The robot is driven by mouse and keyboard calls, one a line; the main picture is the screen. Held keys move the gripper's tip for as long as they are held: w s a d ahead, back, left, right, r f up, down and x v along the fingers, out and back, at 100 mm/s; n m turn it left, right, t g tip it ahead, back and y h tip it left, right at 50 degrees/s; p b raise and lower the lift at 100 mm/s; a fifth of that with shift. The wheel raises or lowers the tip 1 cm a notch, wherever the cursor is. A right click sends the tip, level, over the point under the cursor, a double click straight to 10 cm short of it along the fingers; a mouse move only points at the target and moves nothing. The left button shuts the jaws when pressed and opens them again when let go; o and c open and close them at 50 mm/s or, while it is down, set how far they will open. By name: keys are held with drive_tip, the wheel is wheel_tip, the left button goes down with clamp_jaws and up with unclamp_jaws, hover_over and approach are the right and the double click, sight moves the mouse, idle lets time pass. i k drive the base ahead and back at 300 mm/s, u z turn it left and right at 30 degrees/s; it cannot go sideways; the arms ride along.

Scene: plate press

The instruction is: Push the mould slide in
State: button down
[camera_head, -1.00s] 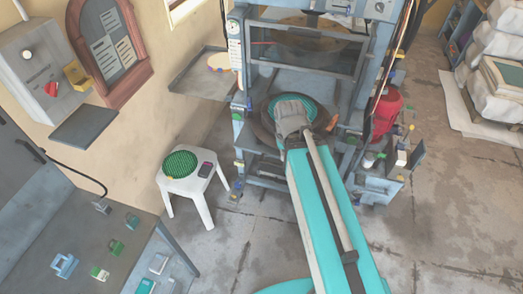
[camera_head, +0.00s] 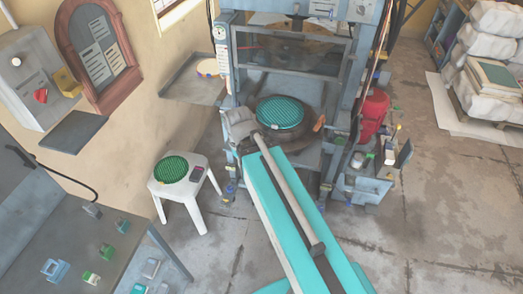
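The plate press (camera_head: 223,100) stands at the back centre, a blue-grey frame with a mesh guard (camera_head: 290,58) across its upper part. In its open bay the mould slide (camera_head: 258,133) shows as a dark round base with a teal ribbed disc (camera_head: 281,112) on it and an orange-brown handle (camera_head: 319,123) at its right. My arm reaches up from the bottom right and its grey wrist end is at the slide's front left. My gripper's fingers are hidden behind the wrist, so I cannot tell their state or whether they touch the slide.
A white stool (camera_head: 190,198) with a green ribbed disc (camera_head: 172,169) stands left of the press. A grey side shelf (camera_head: 190,90) juts out at the press's left. A red canister (camera_head: 374,112) stands at its right. A grey workbench (camera_head: 60,240) fills the lower left.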

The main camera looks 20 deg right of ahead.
sight(301, 145)
drive_tip(key=z, duration=0.05)
drive_tip(key=k, duration=1.4)
drive_tip(key=z, duration=1.05)
drive_tip(key=i, duration=1)
